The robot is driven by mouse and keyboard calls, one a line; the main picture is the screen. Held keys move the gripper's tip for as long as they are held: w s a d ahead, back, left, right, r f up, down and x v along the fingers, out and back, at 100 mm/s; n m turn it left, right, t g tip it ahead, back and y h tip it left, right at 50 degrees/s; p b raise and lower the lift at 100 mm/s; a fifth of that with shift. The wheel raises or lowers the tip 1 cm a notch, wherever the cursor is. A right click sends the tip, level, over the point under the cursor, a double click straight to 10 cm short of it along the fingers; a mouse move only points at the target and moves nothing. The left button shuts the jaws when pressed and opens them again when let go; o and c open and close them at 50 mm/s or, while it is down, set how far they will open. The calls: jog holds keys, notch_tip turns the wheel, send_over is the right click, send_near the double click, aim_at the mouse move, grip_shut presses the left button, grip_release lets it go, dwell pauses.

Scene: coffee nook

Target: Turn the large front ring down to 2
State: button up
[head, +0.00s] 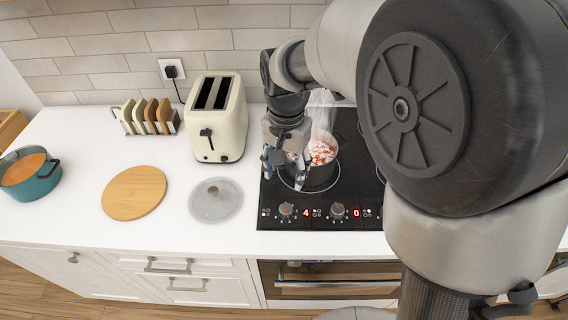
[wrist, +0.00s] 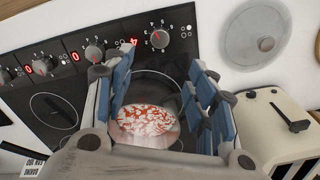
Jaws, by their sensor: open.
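The black cooktop (head: 350,190) has a row of round knobs with red displays along its front edge. The leftmost knob (head: 286,210) has a lit 4 beside it; in the wrist view this knob (wrist: 160,39) is at the upper middle. The second knob (head: 338,211) shows 0; it is also in the wrist view (wrist: 93,53).
A glass lid (head: 215,200), a round wooden board (head: 134,193) and a teal pot (head: 30,174) lie left on the white counter. A cream toaster (head: 218,116) and a toast rack (head: 150,116) stand behind. My arm hides the cooktop's right side.

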aim_at(286, 208)
notch_tip(286, 208, down, 15)
jog(key=b, duration=0.4)
jog(key=shift+f+b, duration=0.15)
jog(key=shift+b, duration=0.15)
jog(key=c, duration=1.1)
